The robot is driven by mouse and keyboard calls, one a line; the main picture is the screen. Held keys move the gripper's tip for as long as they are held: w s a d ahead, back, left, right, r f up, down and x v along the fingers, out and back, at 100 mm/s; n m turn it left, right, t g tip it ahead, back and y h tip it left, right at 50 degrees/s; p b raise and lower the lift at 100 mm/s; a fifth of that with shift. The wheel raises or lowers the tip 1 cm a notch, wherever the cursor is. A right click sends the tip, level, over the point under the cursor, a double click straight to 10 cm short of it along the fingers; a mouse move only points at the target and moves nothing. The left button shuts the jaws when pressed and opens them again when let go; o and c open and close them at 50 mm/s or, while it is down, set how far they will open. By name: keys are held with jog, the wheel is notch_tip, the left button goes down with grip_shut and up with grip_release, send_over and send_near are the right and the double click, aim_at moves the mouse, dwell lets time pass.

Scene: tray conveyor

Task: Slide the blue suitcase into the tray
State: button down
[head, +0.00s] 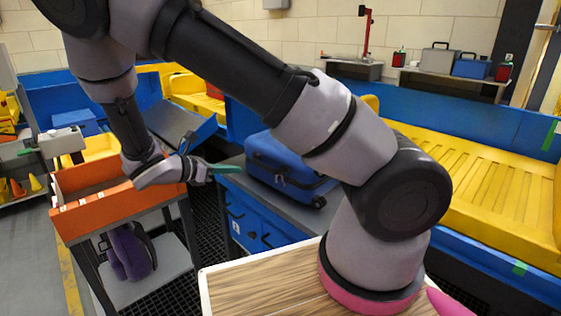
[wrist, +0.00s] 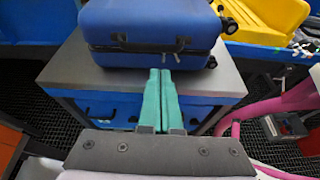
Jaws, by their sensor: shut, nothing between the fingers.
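The blue suitcase (head: 285,165) lies flat on a grey-topped stand (head: 232,178) with blue drawers. In the wrist view the suitcase (wrist: 150,32) fills the top middle, its handle side facing my gripper. My gripper (head: 236,168) is left of the suitcase in the head view, its green fingers shut together and empty. In the wrist view the fingertips (wrist: 161,72) reach the suitcase's near lower edge; I cannot tell whether they touch it. A long yellow tray (head: 500,190) lies on the conveyor right of my arm. Yellow also shows right of the suitcase in the wrist view (wrist: 265,22).
An orange bin (head: 115,205) on a frame stands left of the stand, with a purple bag (head: 130,252) below. A wooden table top (head: 265,285) is in front. Blue conveyor walls (head: 470,120) run behind. A shelf at the back holds small cases (head: 471,68).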

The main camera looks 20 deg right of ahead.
jog(key=shift+w+d+r+x, duration=0.4)
jog(key=shift+r+x, duration=0.85)
jog(key=shift+x, duration=5.85)
jog(key=shift+w+d+r+x, duration=0.3)
jog(key=shift+r+x, duration=0.95)
jog(key=shift+x, duration=5.85)
jog(key=shift+s+a+r, duration=0.4)
jog(key=shift+a+r, duration=0.45)
jog(key=shift+a, duration=0.05)
jog(key=shift+s+a+r, duration=0.4)
jog(key=shift+a+r, duration=0.45)
jog(key=shift+a, duration=0.1)
jog(key=shift+s+a+r, duration=0.4)
jog(key=shift+a+r, duration=0.4)
jog(key=shift+a, duration=0.1)
